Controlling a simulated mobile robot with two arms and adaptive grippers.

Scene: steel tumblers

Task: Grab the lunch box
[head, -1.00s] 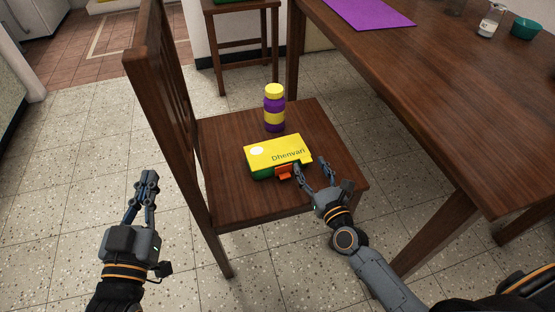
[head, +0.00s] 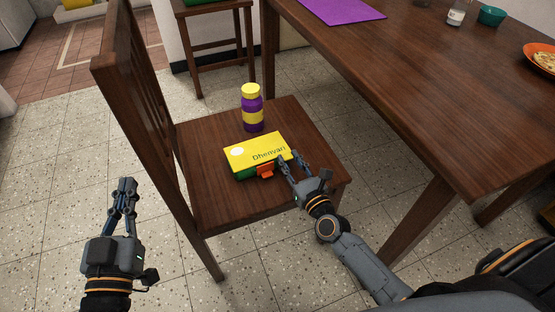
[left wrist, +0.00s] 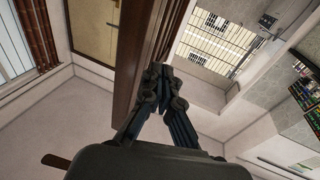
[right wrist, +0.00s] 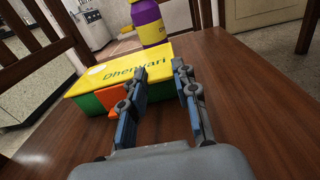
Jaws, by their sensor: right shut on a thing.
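The lunch box (head: 256,151) has a yellow lid marked "Dhenvari", green sides and an orange clasp. It lies flat on the seat of a wooden chair (head: 232,207). My right gripper (head: 289,156) is shut on the right end of the lunch box, beside the clasp. The right wrist view shows its fingers (right wrist: 159,70) on either side of that end of the box (right wrist: 122,70). My left gripper (head: 126,183) is empty, left of the chair and away from the box. Its fingertips meet in the left wrist view (left wrist: 160,72).
A purple and yellow bottle (head: 252,108) stands on the seat behind the box. The chair back (head: 137,120) rises on the left.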

